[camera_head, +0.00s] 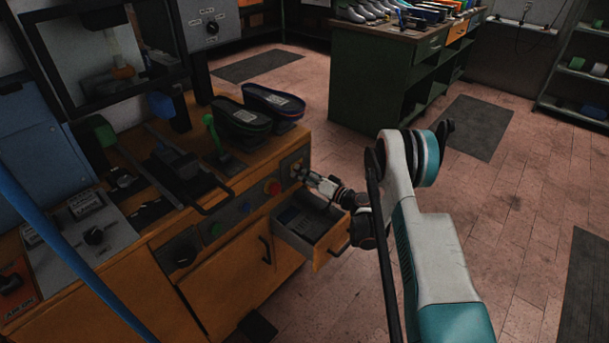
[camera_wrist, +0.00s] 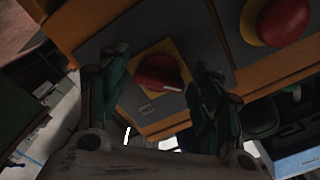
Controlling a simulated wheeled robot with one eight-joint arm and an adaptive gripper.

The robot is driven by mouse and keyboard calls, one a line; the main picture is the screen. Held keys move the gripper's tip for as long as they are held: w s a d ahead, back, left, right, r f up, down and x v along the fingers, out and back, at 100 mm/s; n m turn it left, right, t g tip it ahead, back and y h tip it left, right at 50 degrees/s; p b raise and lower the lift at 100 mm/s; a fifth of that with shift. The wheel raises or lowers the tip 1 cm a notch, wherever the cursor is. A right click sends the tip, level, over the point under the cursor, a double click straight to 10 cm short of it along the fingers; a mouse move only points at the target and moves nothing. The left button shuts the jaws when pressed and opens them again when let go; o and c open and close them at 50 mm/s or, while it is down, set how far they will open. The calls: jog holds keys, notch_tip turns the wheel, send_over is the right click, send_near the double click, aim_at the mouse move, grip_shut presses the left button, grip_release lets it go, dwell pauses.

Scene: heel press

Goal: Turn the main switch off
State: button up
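The main switch (camera_wrist: 158,74) shows in the wrist view as a dark red knob on a yellow square, set in a grey plate. My gripper (camera_wrist: 160,64) is open, with one finger to each side of the knob; I cannot tell whether they touch it. In the camera_head view my gripper (camera_head: 304,172) is at the right end of the press bench's front panel, where it hides most of the switch.
A red mushroom button (camera_head: 273,187) sits left of my gripper; it also shows in the wrist view (camera_wrist: 284,20). An open drawer (camera_head: 308,229) juts out below my gripper. Two dark shoe pieces (camera_head: 258,110) rest on the bench top.

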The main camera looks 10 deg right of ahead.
jog(key=shift+r, duration=0.1)
jog(key=r, duration=0.8)
jog(key=shift+s+r, duration=0.2)
jog(key=shift+r, duration=0.1)
jog(key=shift+w+r, duration=0.25)
jog(key=shift+r, duration=0.4)
